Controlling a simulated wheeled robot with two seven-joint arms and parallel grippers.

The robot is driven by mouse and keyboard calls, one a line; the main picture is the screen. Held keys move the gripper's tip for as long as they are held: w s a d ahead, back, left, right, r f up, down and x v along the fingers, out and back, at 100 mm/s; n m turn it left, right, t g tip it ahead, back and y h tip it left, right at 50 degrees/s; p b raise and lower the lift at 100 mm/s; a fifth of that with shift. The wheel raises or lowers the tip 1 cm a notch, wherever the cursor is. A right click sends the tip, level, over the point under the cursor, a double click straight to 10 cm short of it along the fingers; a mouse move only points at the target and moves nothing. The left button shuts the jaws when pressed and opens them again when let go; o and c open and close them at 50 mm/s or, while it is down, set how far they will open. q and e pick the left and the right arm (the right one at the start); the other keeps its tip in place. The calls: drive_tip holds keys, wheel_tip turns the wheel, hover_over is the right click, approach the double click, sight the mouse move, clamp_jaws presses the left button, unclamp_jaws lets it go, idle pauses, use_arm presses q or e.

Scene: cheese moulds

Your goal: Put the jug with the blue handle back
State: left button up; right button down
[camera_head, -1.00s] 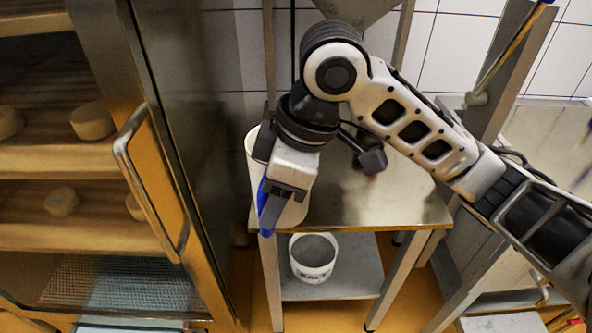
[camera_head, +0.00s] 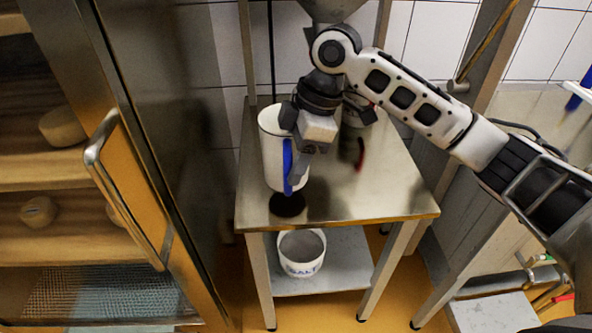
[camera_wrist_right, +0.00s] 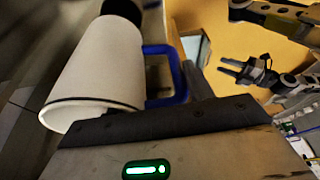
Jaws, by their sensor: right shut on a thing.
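The white jug (camera_head: 270,150) with the blue handle (camera_head: 288,165) is in my right gripper (camera_head: 296,180), which is shut on the handle. The jug is nearly upright over the front left part of the steel table (camera_head: 370,190). A dark round patch (camera_head: 287,207) shows on the table top just below it; the jug seems slightly above the surface. In the right wrist view the jug (camera_wrist_right: 95,75) and its handle (camera_wrist_right: 180,75) show beside my gripper body. My left gripper (camera_wrist_right: 222,66) shows there too, empty, its fingers apart.
A steel-framed cabinet with cheeses on shelves stands at the left, its handle (camera_head: 100,170) near the table. A white salt tub (camera_head: 301,252) stands on the table's lower shelf (camera_head: 350,262). The table's right front is clear.

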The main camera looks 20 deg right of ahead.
drive_tip(key=f, duration=0.4)
drive_tip(key=shift+w+d, duration=0.3)
drive_tip(key=c, duration=0.6)
unclamp_jaws()
drive_tip(key=shift+f, duration=0.15)
drive_tip(key=shift+o, duration=0.2)
drive_tip(key=v, duration=1.2)
